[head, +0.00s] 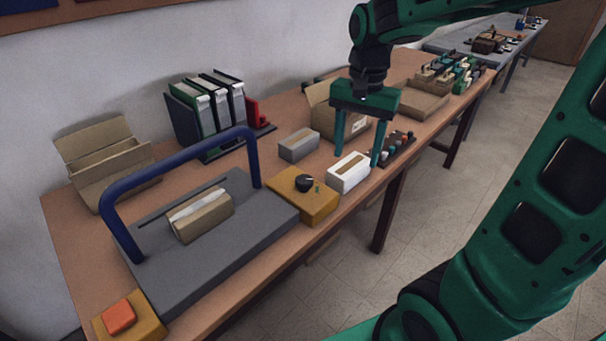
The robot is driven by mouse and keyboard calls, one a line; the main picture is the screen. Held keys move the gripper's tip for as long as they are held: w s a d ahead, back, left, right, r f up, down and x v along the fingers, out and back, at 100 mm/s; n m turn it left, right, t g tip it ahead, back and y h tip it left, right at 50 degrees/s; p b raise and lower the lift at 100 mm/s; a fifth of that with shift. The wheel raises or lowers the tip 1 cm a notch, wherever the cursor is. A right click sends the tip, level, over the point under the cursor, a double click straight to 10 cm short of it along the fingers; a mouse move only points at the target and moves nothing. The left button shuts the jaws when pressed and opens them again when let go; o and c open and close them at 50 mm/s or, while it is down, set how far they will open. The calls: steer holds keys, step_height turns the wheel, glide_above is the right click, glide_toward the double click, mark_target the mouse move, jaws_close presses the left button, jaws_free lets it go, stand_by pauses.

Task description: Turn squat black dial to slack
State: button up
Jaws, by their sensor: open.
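The squat black dial (304,183) sits on top of a yellow-orange box (311,204) at the front edge of the table. A small green mark (317,188) shows on the box top just right of the dial. Any lettering for slack is too small to read. My gripper (357,159) is open, with its two green fingers pointing down. In the picture it is to the right of the dial and above it, over the white box (348,173). Nothing shows between the fingers. I cannot tell how high the fingertips are above the table.
A grey platform (245,232) with a blue arch handle (180,169) and a cardboard box (203,217) stands left of the dial. A grey box (299,145) is behind it. An orange button (119,317) is at front left. Binders (209,108) and an open carton (325,109) stand at the back.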

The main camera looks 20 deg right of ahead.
steer(key=m, duration=0.2)
glide_above(304, 179)
step_height(304, 179, down, 11)
steer(key=shift+f, duration=0.1)
steer(key=shift+w, duration=0.1)
steer(key=c, duration=1)
